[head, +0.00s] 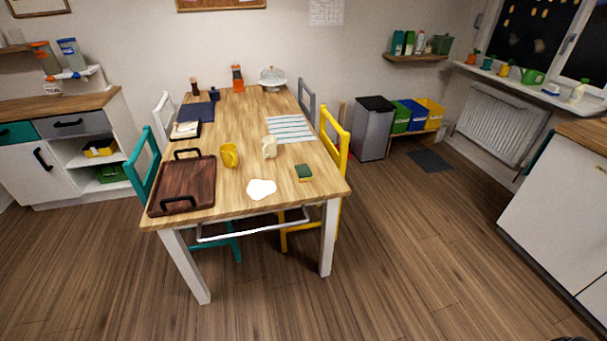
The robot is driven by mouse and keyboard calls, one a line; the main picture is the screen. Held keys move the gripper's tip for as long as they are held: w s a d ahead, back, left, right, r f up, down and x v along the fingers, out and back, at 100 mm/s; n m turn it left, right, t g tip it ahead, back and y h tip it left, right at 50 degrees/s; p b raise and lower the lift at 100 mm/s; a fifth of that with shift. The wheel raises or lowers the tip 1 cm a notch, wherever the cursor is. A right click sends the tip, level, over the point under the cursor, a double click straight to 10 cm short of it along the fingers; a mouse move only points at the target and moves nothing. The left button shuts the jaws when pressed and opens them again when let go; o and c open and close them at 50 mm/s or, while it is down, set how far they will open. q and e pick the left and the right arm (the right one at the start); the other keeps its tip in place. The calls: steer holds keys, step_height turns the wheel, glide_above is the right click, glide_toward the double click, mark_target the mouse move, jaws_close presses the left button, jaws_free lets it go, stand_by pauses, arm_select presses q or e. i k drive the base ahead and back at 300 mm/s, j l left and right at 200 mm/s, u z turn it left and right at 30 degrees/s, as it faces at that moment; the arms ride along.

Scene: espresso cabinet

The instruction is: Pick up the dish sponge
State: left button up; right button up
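The dish sponge (304,172) is a small block with a dark green top and a yellow lower part. It lies on the wooden table (230,120), near the front right corner. A white flat piece (261,189) lies to its left and a little nearer the front edge. Neither of my grippers is in the head view. Nothing covers the sponge.
On the table stand a dark wooden tray (183,186), a yellow mug (229,155), a cream mug (269,147) and a striped cloth (290,128). A yellow chair (336,145) stands at the right side. The floor (420,260) in front and right is clear.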

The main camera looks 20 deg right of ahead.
mark_target(304, 173)
steer(key=i+l, duration=0.15)
steer(key=i, duration=0.4)
steer(key=i+l+z, duration=0.1)
steer(key=i, duration=0.45)
steer(key=i+l+z, duration=0.1)
steer(key=i, duration=0.45)
